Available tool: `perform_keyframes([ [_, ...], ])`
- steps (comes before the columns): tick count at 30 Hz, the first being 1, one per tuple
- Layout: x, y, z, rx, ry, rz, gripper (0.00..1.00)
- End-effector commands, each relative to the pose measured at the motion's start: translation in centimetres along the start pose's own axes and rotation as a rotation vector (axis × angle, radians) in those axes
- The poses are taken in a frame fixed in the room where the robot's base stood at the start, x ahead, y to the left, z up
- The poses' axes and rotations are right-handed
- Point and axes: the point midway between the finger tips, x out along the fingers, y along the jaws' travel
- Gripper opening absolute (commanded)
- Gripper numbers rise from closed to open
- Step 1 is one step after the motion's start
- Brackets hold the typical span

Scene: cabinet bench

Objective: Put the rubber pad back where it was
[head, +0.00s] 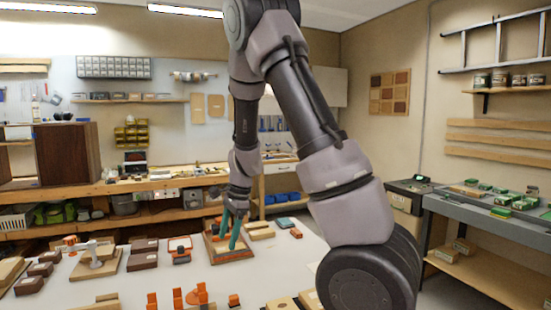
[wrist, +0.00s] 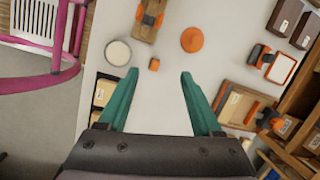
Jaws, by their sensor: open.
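No thing in view can be told for certain as the rubber pad. A flat round orange disc (wrist: 192,40) lies on the white table in the wrist view; I cannot tell whether it is the pad. My gripper (wrist: 159,75) has two teal fingers, spread apart with nothing between them. The tray also shows right of the fingers in the wrist view.
A round white-topped thing (wrist: 118,53) stands left of the small block. A wooden piece with orange parts (wrist: 147,20) lies beyond it. An orange-framed piece (wrist: 280,67) and dark boxes (wrist: 284,17) are at right. A magenta frame (wrist: 65,40) stands off the table's left edge.

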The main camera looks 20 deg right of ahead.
Motion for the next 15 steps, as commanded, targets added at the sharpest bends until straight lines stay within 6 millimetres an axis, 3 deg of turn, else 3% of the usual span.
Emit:
perform_keyframes([
  [1, -2.6, 0.2, 0.6, -0.046, -0.029, -0.037, 0.66],
  [6, -10.2, 2.2, 2.1, -0.246, -0.069, -0.142, 0.66],
  [15, -21.5, 8.6, 3.7, -0.624, 0.047, -0.324, 0.66],
])
